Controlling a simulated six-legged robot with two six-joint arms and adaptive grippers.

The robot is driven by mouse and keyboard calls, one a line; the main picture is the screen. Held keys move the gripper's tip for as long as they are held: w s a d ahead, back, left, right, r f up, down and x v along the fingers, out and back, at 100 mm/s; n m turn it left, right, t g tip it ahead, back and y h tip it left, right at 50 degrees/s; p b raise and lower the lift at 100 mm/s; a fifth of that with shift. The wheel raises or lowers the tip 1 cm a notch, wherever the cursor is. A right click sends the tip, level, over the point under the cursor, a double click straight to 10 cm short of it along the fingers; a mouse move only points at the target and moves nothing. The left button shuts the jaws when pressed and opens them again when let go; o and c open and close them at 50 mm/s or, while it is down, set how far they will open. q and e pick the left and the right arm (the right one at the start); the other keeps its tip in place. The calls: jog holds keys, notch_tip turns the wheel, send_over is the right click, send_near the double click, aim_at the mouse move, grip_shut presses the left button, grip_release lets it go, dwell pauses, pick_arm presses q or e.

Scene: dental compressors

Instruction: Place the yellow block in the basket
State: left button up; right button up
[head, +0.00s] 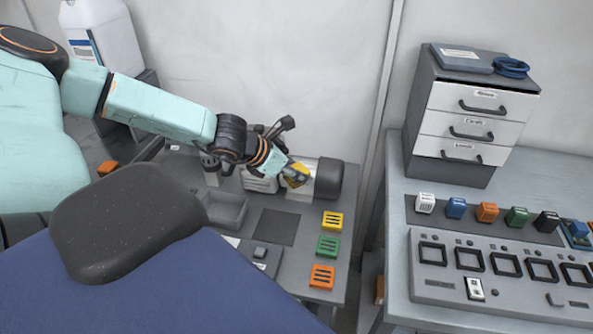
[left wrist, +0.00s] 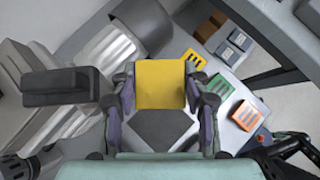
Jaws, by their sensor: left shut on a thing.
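My left gripper (head: 298,175) is shut on a yellow block (head: 295,181), above the left table in front of the cylindrical machine. In the left wrist view the yellow block (left wrist: 160,84) sits squarely between the fingers of my left gripper (left wrist: 163,92), clear of the dark mat below. A grey open-topped bin (head: 243,222), likely the basket, stands on the table left of the dark mat. The dark seat pad partly hides its left side. Another yellow block (head: 332,221), with slots, lies at the table's right edge. My right gripper is not in view.
A green block (head: 327,247) and an orange block (head: 322,277) line the table's right edge. The dark mat (head: 278,227) is bare. The dark seat pad (head: 125,222) stands in front. A second table holds drawers (head: 470,110) and several coloured blocks.

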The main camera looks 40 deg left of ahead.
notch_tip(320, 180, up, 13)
jog(key=p, duration=1.2)
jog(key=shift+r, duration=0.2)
